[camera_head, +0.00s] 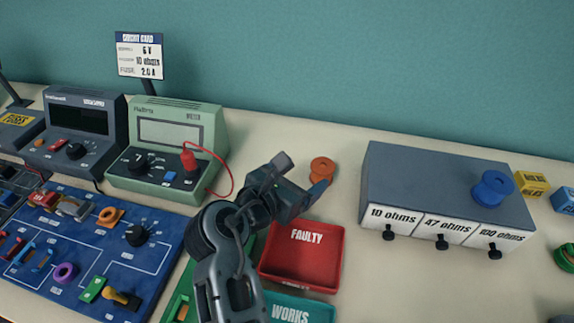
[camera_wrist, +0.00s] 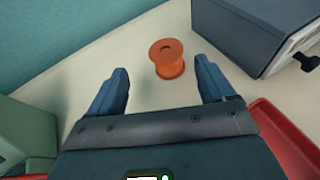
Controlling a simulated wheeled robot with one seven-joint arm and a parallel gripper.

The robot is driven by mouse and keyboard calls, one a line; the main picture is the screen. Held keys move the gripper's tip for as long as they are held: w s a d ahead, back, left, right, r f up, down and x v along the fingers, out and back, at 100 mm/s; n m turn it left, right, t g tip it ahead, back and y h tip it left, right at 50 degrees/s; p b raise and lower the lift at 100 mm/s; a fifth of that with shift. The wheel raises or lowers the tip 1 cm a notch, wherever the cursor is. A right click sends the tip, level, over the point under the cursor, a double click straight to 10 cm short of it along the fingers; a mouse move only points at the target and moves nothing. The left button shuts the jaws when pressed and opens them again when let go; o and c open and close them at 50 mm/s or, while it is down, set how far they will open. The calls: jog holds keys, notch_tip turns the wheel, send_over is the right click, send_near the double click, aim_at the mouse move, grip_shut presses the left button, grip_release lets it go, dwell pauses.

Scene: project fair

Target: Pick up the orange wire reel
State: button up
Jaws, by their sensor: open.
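The orange wire reel (camera_head: 322,168) stands on the pale bench top, behind the red tray and left of the grey resistor box. In the wrist view the reel (camera_wrist: 167,58) stands upright with its top hole showing, just ahead of and between the two finger tips. My gripper (camera_head: 304,189) is open and empty, close to the reel; its fingers also show in the wrist view (camera_wrist: 162,78), one on each side. No contact with the reel is visible. In the head view a finger tip slightly overlaps the lower edge of the reel.
The red FAULTY tray (camera_head: 316,284) lies in front of the reel. The grey resistor box (camera_head: 400,172), with a blue reel (camera_head: 492,188) on top, stands to the right. The green meter (camera_head: 205,122) with a red lead stands left. Bench around the reel is clear.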

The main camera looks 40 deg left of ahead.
aim_at(316, 172)
jog(key=shift+w+d+f+h, duration=0.2)
jog(key=shift+w+h, duration=0.05)
jog(key=shift+w, duration=0.25)
jog(key=shift+w+d+f+h, duration=0.2)
jog(key=shift+w+h, duration=0.05)
jog(key=shift+w, duration=0.2)
jog(key=shift+s+a+f+x, duration=0.1)
jog(key=shift+f+x, duration=0.05)
jog(key=shift+x, duration=1)
jog(key=shift+s+a+f+x, duration=0.1)
jog(key=shift+f+x, duration=0.05)
jog(key=shift+x, duration=0.95)
jog(key=shift+a+f+x, duration=0.15)
jog(key=shift+x, duration=1)
jog(key=shift+c, duration=0.2)
jog(key=c, duration=1)
